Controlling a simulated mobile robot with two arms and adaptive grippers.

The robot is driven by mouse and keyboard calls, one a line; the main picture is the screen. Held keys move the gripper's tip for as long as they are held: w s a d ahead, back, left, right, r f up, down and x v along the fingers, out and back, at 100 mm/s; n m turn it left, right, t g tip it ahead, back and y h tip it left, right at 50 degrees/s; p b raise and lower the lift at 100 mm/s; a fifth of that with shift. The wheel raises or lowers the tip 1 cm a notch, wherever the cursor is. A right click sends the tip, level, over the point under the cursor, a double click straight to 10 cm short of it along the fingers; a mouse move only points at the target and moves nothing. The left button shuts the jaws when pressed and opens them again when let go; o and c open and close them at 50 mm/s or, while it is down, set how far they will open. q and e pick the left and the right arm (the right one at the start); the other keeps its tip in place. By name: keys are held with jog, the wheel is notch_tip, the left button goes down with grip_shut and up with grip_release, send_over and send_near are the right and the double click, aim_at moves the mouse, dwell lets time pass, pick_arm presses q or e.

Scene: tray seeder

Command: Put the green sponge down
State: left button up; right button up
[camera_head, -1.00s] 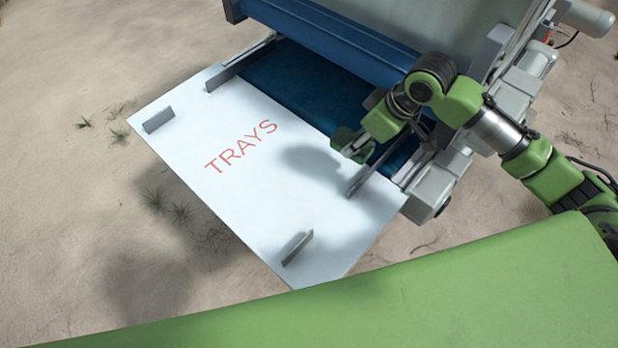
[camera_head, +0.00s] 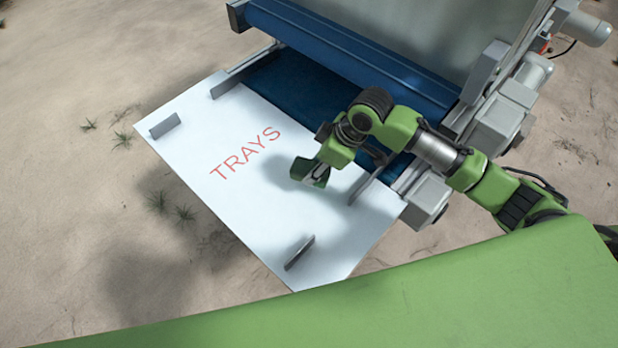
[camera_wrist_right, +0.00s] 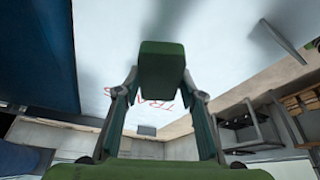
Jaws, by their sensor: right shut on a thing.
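The green sponge (camera_wrist_right: 161,68) is a dark green block held between the two fingers of my right gripper (camera_wrist_right: 160,82) in the right wrist view. In the head view my right gripper (camera_head: 318,176) is over the white board marked TRAYS (camera_head: 225,130), right of the red lettering. The sponge shows there as a small dark green piece (camera_head: 301,168) at the fingertips. A soft shadow lies on the board near it; I cannot tell how far above the board the sponge is. My left gripper is not in view.
Short grey upright plates stand on the board, one at the left (camera_head: 165,125) and one at the front (camera_head: 299,252). The blue belt (camera_head: 295,92) of the machine borders the board's far side. Open board surface surrounds the lettering. Sandy ground lies beyond.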

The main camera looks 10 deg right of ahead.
jog(key=shift+s+a+f, duration=0.15)
jog(key=shift+a+f, duration=0.35)
jog(key=shift+f, duration=0.15)
jog(key=f, duration=0.1)
jog(key=f+p, duration=0.1)
jog(key=f, duration=0.1)
jog(key=shift+s+a+f+p, duration=0.15)
jog(key=shift+a+f+p, duration=0.15)
jog(key=shift+a+f, duration=0.1)
jog(key=shift+d+f, duration=0.1)
jog(key=shift+f, duration=0.05)
jog(key=o, duration=1.1)
jog(key=shift+o, duration=0.2)
jog(key=b+v, duration=0.1)
jog(key=v, duration=1.1)
